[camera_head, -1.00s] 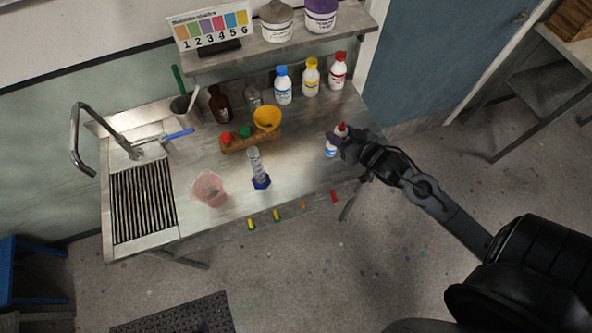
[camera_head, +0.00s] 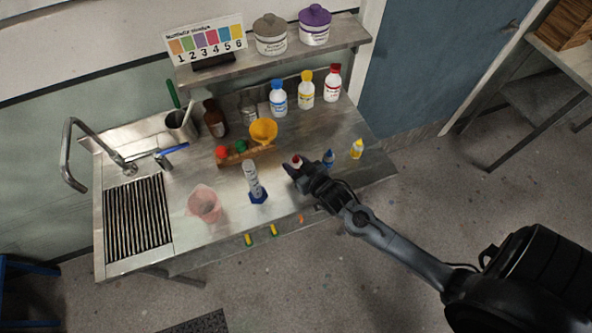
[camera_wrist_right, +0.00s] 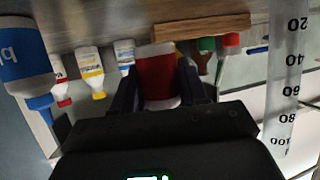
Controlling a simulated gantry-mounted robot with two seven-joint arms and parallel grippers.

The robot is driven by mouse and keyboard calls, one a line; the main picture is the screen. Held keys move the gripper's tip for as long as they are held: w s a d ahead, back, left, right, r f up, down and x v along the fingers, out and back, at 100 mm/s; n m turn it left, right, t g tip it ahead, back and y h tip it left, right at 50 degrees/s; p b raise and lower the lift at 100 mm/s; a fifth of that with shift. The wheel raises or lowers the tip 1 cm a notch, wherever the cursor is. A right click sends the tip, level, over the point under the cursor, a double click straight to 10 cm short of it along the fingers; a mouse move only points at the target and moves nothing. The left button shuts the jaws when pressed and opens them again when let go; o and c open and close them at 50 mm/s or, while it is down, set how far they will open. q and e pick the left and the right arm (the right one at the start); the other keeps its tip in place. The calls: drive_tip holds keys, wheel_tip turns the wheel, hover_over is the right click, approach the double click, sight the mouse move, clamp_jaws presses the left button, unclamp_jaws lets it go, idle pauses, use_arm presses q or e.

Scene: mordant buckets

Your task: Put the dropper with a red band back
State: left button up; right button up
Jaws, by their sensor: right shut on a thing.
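The dropper with the red band (camera_head: 296,160) is in my right gripper (camera_head: 298,171), over the bench to the right of the measuring cylinder (camera_head: 254,182). In the right wrist view the dropper's red band (camera_wrist_right: 157,77) fills the space between the dark fingers, with white showing above and below it. A blue dropper (camera_head: 328,157) and a yellow dropper (camera_head: 357,148) stand on the right part of the bench. I cannot tell whether the held dropper touches the bench. My left gripper is not in view.
A wooden rack (camera_head: 235,158) with red and green tops and a yellow funnel (camera_head: 263,131) stand left of my gripper. White bottles with blue (camera_head: 278,97), yellow (camera_head: 306,89) and red (camera_head: 332,83) caps stand behind.

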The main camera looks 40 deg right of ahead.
drive_tip(key=shift+f, duration=1.95)
drive_tip(key=shift+f, duration=0.1)
drive_tip(key=o, duration=1.1)
